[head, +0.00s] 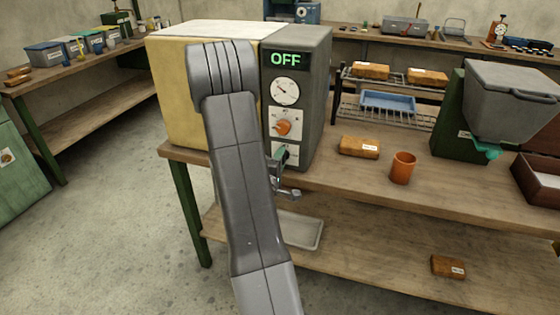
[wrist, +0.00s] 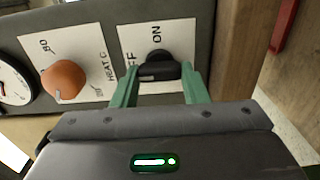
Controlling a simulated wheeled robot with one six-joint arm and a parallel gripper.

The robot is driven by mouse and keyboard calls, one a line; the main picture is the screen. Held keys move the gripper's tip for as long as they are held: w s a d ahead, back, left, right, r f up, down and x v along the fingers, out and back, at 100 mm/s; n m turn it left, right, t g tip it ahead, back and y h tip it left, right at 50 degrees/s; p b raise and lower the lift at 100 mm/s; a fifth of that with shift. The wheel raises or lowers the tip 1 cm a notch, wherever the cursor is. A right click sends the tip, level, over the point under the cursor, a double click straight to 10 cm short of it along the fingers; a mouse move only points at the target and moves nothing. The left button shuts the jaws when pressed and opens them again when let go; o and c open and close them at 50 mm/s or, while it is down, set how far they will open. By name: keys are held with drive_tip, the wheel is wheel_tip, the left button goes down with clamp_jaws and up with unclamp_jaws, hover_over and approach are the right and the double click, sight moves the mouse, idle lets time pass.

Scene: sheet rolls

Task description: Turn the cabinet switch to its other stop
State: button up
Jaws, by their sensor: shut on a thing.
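The cabinet (head: 312,100) stands on the bench, and its display (head: 286,60) reads OFF in green. In the wrist view the black switch (wrist: 158,66) sits on a white plate (wrist: 185,33) marked ON, with OFF partly covered. My gripper (wrist: 158,78) has its two green fingers on either side of the switch handle and is shut on it. In the head view my gripper (head: 282,157) is at the lower part of the cabinet front and hides most of the switch. Which mark the handle points at is hard to tell.
An orange heat knob (head: 283,127) and a round gauge (head: 286,92) are above the switch. An orange-brown box (head: 359,147) and a cup (head: 403,168) stand on the bench to the right. A grey tray (head: 300,231) is on the lower shelf.

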drive_tip(key=o, duration=1)
drive_tip(key=b+v, duration=0.1)
drive_tip(key=v, duration=1.3)
drive_tip(key=shift+w, duration=0.1)
drive_tip(key=p+x, duration=0.1)
drive_tip(key=x, duration=1.2)
drive_tip(key=shift+w+d, duration=0.15)
drive_tip(key=shift+w, duration=0.25)
drive_tip(key=shift+s, duration=0.1)
